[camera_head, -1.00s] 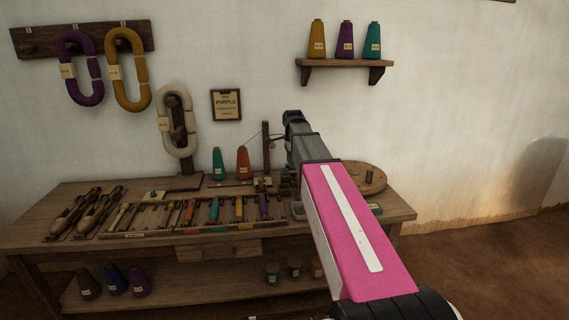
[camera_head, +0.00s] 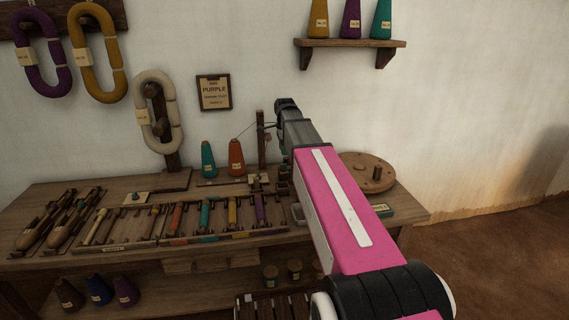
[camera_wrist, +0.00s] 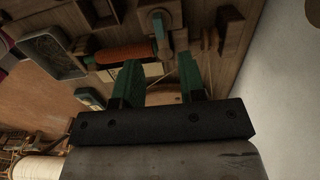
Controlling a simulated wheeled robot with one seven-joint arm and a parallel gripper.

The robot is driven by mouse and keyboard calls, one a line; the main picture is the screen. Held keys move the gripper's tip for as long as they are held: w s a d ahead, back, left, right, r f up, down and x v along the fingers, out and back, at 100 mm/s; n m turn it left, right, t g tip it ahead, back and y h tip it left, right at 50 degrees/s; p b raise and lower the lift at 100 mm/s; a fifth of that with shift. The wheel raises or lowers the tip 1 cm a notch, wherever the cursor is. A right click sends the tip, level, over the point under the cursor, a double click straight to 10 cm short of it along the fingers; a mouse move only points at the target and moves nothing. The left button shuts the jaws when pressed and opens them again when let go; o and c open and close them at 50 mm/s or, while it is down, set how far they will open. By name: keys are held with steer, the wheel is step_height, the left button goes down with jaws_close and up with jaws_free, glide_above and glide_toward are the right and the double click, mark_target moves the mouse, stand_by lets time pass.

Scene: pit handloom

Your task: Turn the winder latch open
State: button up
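In the wrist view my gripper (camera_wrist: 158,68) is open, with two green fingers apart and nothing gripped between them. Just beyond the fingertips is a small upright lever-like piece (camera_wrist: 161,34) on a wooden block, which looks like the winder latch; I cannot tell its turned position. An orange-red spindle-shaped piece (camera_wrist: 125,53) lies beside it to the left. In the head view my arm covers the gripper and most of the winder area; a thin wooden post (camera_head: 262,140) shows just left of the arm.
The wooden bench (camera_head: 405,212) holds a rack of bobbins (camera_head: 200,238), teal (camera_head: 208,160) and orange (camera_head: 236,158) cones and a round wooden disc (camera_head: 367,172). A grey tray (camera_wrist: 45,55) is left in the wrist view. The wall stands close on the right there.

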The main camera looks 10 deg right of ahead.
steer(key=shift+f, duration=3.45)
jaws_close()
